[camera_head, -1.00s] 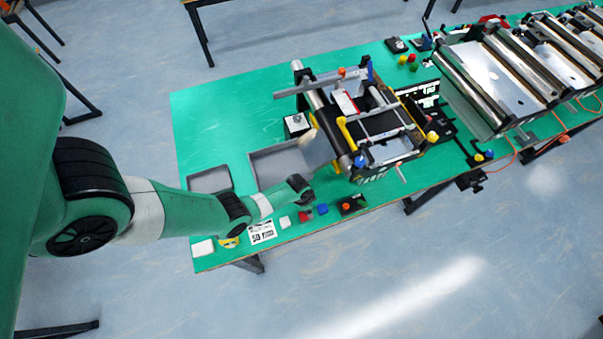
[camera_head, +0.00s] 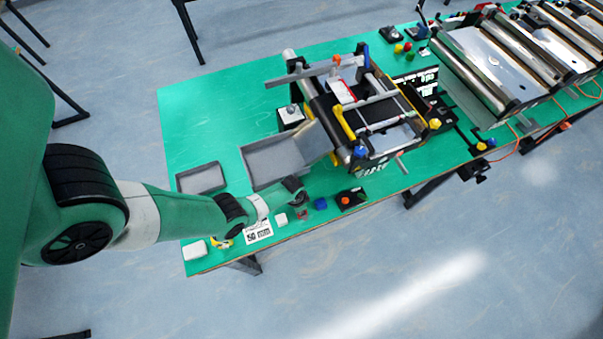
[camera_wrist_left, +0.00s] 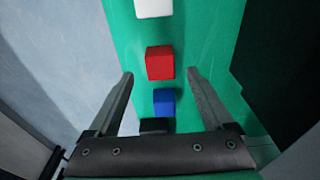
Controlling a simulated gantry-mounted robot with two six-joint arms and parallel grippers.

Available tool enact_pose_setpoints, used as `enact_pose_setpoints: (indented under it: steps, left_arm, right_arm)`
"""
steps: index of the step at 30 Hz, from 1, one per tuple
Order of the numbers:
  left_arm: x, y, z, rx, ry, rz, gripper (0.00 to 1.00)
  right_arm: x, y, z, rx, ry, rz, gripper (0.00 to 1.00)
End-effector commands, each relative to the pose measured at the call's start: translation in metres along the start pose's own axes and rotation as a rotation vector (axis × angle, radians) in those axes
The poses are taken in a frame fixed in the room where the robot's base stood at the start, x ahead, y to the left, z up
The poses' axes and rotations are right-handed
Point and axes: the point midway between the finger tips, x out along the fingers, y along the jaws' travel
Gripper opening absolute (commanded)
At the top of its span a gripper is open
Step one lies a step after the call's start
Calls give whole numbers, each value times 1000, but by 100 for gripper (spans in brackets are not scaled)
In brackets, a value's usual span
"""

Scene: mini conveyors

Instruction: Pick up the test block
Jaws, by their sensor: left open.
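Small blocks stand in a row along the table's front edge: white (camera_head: 281,219), red (camera_head: 302,215) and blue (camera_head: 320,203). I cannot tell from the pictures which one is called the test block. My left gripper (camera_wrist_left: 160,74) is open and empty. In the left wrist view its fingertips lie on either side of the red block (camera_wrist_left: 160,63), with the blue block (camera_wrist_left: 165,102) lower between the fingers and the white block (camera_wrist_left: 154,8) at the top edge. I cannot tell how high the fingers are above the table. My right gripper is not in view.
A black box with an orange button (camera_head: 350,200) stands right of the blue block. Grey trays (camera_head: 250,176) (camera_head: 201,188) lie behind the arm. A mini conveyor (camera_head: 334,127) stands behind. A printed card (camera_head: 258,236) and a white item (camera_head: 195,252) lie at the left front.

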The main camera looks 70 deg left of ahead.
Motion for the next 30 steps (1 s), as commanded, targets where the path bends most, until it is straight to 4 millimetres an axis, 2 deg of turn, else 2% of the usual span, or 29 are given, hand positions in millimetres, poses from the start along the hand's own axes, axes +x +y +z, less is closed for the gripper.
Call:
enact_pose_setpoints:
  steps: [1,6,9,15,27,29,30]
  left_arm:
    - [14,0,2,0,-1,0,85]
    - [43,-1,2,0,0,0,85]
    - [48,-1,2,0,-1,0,85]
    - [45,0,2,0,0,0,85]
    - [45,-1,1,0,0,0,13]
    - [45,-1,2,0,0,0,2]
    - [45,-1,2,0,0,0,0]
  right_arm:
    - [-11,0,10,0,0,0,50]
    - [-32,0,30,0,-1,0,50]
    - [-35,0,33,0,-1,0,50]
    - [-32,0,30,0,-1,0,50]
    - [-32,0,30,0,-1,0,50]
    - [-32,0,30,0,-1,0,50]
    - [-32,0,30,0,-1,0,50]
